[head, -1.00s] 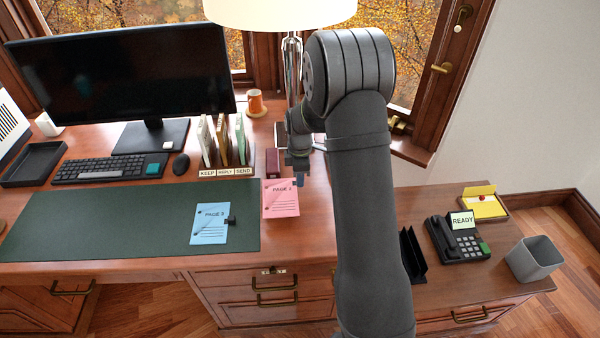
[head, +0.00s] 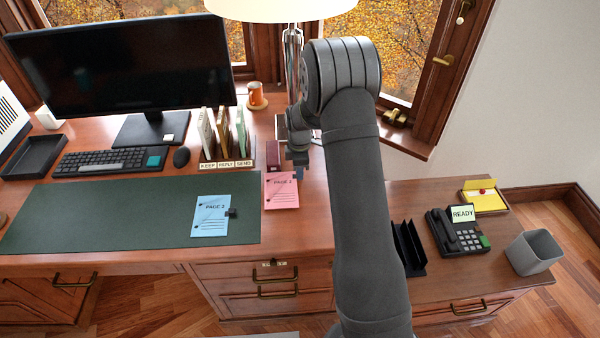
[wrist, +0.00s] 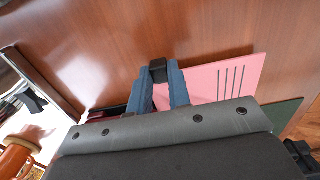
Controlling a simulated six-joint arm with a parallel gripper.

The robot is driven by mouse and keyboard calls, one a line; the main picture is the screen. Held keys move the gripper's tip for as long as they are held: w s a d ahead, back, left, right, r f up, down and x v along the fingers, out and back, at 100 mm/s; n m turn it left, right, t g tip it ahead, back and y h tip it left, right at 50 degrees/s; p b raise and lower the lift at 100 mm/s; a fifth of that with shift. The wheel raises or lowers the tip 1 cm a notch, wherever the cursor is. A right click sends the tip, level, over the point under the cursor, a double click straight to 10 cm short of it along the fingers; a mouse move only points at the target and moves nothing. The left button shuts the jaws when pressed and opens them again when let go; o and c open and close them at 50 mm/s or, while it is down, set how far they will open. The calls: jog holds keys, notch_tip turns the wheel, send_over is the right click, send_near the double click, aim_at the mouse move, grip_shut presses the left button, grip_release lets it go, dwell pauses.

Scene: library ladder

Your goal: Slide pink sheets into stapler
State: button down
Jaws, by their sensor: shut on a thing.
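The pink sheets (head: 281,191), marked PAGE 3, lie flat on the desk just right of the green mat. They also show in the wrist view (wrist: 225,77), with dark lines on top. My gripper (wrist: 160,76) has its blue fingers shut on a small black clip (wrist: 158,66) at the edge of the pink sheets. In the head view my gripper (head: 300,172) is at their right edge, partly hidden by my arm. A dark red block (head: 273,154), seemingly the stapler, stands just behind the pink sheets; its opening cannot be made out.
Blue sheets (head: 211,215) with a black clip lie on the green mat (head: 110,215). A KEEP/REPLY/SEND sorter (head: 222,160) stands left of the red block. A lamp (head: 283,8) and orange mug (head: 256,95) are behind. A phone (head: 458,232) is at right.

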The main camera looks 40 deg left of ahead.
jog(key=shift+w+a, duration=1.4)
jog(key=c, duration=1.3)
grip_release()
jog(key=shift+o, duration=0.2)
jog(key=shift+r, duration=0.1)
notch_tip(320, 180, up, 7)
jog(key=shift+f, duration=3.35)
